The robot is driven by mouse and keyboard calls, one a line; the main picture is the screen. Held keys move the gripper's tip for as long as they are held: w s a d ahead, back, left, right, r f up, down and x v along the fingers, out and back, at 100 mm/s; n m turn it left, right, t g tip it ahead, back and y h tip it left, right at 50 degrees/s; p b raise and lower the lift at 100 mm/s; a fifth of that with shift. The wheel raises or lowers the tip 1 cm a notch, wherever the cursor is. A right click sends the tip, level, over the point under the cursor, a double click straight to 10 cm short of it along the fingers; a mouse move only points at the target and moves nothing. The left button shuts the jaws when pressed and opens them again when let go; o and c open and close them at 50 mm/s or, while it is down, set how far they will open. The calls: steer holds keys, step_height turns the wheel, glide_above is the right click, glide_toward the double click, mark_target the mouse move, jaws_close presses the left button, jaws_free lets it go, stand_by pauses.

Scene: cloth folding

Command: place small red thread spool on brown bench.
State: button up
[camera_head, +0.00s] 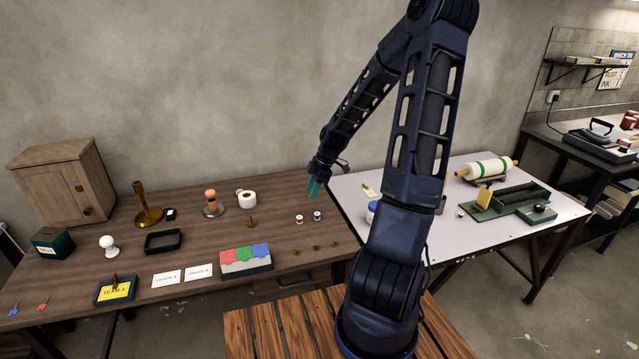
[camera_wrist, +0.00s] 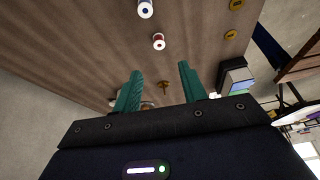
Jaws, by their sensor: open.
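The small red thread spool (camera_head: 299,218) stands on the brown wood-topped table (camera_head: 215,232), near its right end. A blue spool (camera_head: 317,216) stands just right of it. In the wrist view the red spool (camera_wrist: 158,41) shows ahead of the gap between my fingertips, apart from them, with the blue one (camera_wrist: 145,8) beyond. My gripper (camera_head: 314,187) has teal fingers, is open and empty, and hangs above the far right part of the table. The fingers also show in the wrist view (camera_wrist: 160,70). A brown slatted bench (camera_head: 268,338) is at the bottom, partly hidden by my arm.
Several small brass pieces (camera_head: 316,248) lie in front of the spools. A small brass peg (camera_head: 251,222) and a red, green and blue box (camera_head: 246,260) stand left of them. A white table (camera_head: 420,235) with green tools (camera_head: 515,205) adjoins at the right. The slats left of my arm look clear.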

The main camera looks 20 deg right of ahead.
steer(key=s+r+m+t+h, duration=0.4)
steer(key=s+r+m, duration=1.3)
steer(key=s+r, duration=1)
steer(key=shift+s+d, duration=0.25)
steer(key=shift+d, duration=0.15)
